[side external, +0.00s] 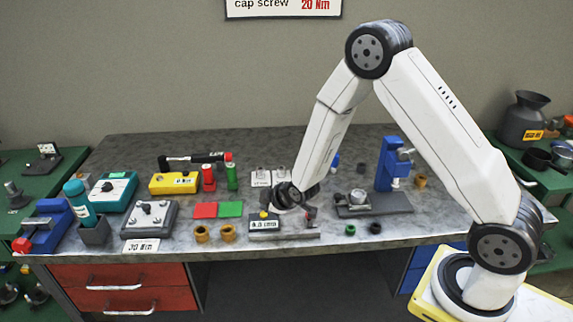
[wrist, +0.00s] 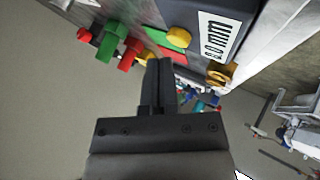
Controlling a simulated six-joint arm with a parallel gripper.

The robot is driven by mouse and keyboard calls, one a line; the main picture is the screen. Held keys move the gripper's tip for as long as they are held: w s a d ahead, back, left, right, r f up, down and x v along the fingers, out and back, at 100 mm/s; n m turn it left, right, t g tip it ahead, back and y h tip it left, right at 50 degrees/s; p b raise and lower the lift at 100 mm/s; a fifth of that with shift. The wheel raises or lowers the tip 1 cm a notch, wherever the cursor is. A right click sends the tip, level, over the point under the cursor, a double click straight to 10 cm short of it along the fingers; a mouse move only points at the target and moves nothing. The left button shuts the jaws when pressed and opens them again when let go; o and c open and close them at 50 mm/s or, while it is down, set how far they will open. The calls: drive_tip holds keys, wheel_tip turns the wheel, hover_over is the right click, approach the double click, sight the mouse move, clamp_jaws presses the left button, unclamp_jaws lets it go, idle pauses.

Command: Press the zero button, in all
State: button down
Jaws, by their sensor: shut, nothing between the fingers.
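My gripper (wrist: 160,62) is shut and empty. Its fingertips point toward the gauge, just below the yellow button in the wrist view. Whether they touch it cannot be told. In the side view my wrist is just right of the gauge and the fingertips are hard to make out.
Two brass bushings (side external: 201,233) stand left of the gauge, with red and green pads (side external: 230,209) behind them. A blue press (side external: 391,165) stands to the right. A yellow box (side external: 174,183) and red and green cylinders (side external: 209,179) are at the back left.

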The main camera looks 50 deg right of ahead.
sight(267, 215)
drive_tip(key=shift+r, duration=0.15)
drive_tip(key=shift+r, duration=2.35)
drive_tip(key=shift+s, duration=0.1)
drive_tip(key=s+r+m+g, duration=0.3)
drive_tip(key=s+m, duration=0.1)
drive_tip(key=s, duration=0.6)
drive_tip(key=s+a+r+m+g, duration=0.1)
drive_tip(key=s+r+m+g, duration=0.2)
drive_tip(key=s, duration=0.8)
drive_tip(key=shift+a+m+g, duration=0.3)
drive_tip(key=shift+m, duration=0.4)
